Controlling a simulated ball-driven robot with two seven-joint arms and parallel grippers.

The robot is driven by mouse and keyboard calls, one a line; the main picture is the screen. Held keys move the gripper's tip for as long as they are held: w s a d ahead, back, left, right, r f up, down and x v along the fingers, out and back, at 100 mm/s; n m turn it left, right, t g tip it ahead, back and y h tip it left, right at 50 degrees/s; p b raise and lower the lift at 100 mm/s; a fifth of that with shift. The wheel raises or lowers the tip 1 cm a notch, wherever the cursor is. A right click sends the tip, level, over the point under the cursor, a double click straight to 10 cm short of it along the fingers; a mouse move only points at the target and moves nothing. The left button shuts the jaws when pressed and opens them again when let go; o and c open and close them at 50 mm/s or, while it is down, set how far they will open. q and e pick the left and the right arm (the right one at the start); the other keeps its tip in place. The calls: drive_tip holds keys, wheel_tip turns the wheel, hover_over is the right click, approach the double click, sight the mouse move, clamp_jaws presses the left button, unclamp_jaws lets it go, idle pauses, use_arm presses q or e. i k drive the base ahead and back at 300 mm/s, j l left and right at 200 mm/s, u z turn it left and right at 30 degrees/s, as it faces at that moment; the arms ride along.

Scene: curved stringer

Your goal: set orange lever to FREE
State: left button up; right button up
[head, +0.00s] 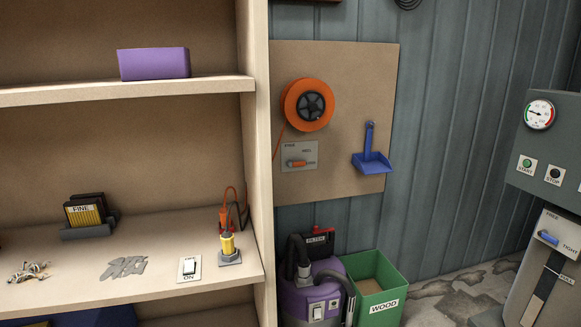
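The orange lever (297,164) sits on a small grey plate (292,152) fixed to the brown wall board. It lies roughly level, its orange end pointing right toward a label that seems to read LOCK. A FREE label seems to stand at the plate's upper left, with another small label at upper right; the lettering is too small to be sure. An orange cord reel (309,104) hangs just above the plate, its cord running down at left. Neither of my grippers shows in the head view.
A wooden shelf unit (257,150) stands left of the board, its upright close to the plate. A blue dustpan (371,160) hangs right of the lever. Below are a purple vacuum (311,297) and a green WOOD bin (378,285). A grey machine (548,150) stands at right.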

sight(289, 165)
drive_tip(key=i+l, duration=0.25)
drive_tip(key=l, duration=0.15)
drive_tip(key=i+l, duration=0.7)
drive_tip(key=i, duration=0.15)
drive_tip(key=i+l, duration=0.7)
drive_tip(key=i, duration=0.15)
